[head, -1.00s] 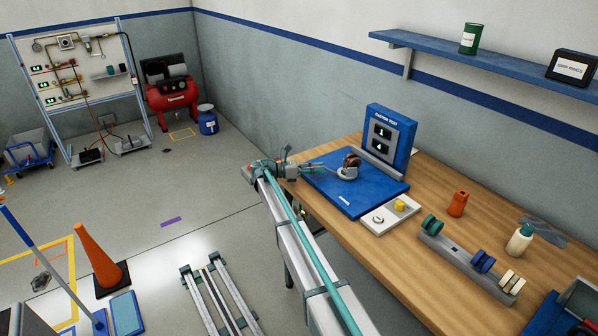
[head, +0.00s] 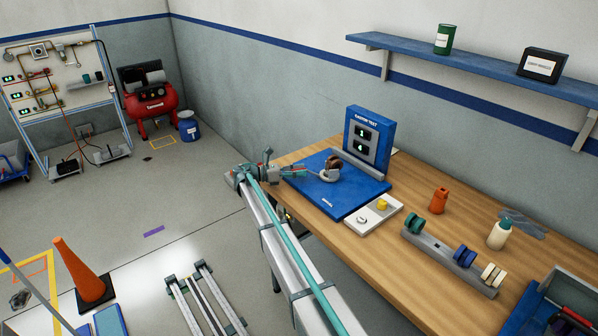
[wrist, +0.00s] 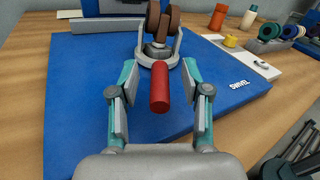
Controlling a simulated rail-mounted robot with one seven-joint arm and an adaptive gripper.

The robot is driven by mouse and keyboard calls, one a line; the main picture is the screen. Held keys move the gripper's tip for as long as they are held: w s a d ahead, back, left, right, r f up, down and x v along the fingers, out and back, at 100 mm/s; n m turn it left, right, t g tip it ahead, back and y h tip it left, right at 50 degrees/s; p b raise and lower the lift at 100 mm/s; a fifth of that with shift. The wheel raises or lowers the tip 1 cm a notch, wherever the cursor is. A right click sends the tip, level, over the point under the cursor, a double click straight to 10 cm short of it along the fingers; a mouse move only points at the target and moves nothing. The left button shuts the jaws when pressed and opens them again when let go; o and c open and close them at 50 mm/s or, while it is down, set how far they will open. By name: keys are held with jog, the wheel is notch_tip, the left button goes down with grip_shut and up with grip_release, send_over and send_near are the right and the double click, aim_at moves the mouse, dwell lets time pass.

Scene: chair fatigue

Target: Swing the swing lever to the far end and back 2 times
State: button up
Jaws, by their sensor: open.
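The swing lever ends in a red cylindrical handle (wrist: 159,87), which points toward me in the wrist view. It joins a grey fork holding a brown caster wheel (wrist: 163,22), also in the head view (head: 334,162), on the blue SWIVEL plate (wrist: 75,100). My gripper (wrist: 160,74) is open, with one teal-and-grey finger on each side of the red handle. Gaps show between the handle and both fingers. In the head view my gripper (head: 287,168) reaches over the plate's left edge, and the handle is too small to make out.
A blue caster test panel (head: 368,135) with two green readouts stands behind the plate. A white box with a yellow knob (head: 382,204) sits in front. An orange bottle (head: 438,200) and a rack of wheels (head: 450,262) are on the wooden bench to the right.

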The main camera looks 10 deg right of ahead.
jog(key=a, duration=1.2)
jog(key=shift+w, duration=0.15)
dwell(1.2)
